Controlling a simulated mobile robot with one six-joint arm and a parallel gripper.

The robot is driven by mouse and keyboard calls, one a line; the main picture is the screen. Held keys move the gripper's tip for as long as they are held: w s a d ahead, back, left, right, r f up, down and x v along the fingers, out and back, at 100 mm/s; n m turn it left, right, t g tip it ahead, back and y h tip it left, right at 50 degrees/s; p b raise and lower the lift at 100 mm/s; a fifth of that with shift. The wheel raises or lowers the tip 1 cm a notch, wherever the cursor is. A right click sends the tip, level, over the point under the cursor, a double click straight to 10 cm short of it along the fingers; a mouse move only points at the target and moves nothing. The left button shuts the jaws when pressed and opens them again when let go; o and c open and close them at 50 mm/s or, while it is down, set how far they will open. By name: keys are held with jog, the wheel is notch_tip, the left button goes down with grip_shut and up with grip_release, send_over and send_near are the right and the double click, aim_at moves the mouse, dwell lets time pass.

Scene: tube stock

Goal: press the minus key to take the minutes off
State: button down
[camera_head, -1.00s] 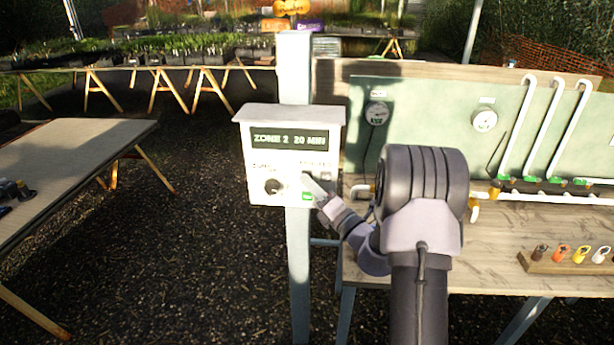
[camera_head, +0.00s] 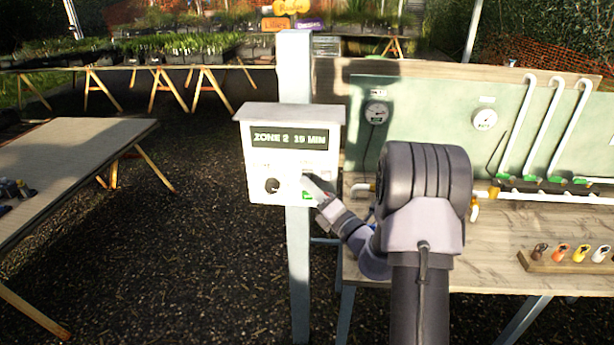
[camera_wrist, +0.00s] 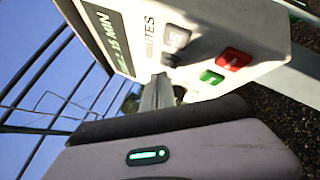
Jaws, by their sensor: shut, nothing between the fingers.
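One grey key (camera_wrist: 176,38) is clear; another grey key (camera_wrist: 170,60) sits at my fingertips, partly covered. I cannot read which sign it bears. My gripper (camera_head: 311,179) is shut and empty, its tips at the box's face by the keys, touching or nearly so. The fingers also show in the wrist view (camera_wrist: 160,88).
A red key (camera_wrist: 234,59) and a green key (camera_wrist: 211,77) lie close beside my fingertips. A dark knob (camera_head: 271,186) is on the box's lower left. A wooden bench (camera_head: 480,250) with pipes and gauges stands right; a table (camera_head: 70,165) stands left.

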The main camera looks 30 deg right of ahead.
jog(key=s+a, duration=0.1)
jog(key=s, duration=0.1)
jog(key=s+a+b, duration=0.1)
jog(key=s, duration=0.1)
jog(key=shift+a, duration=0.4)
dwell(0.6)
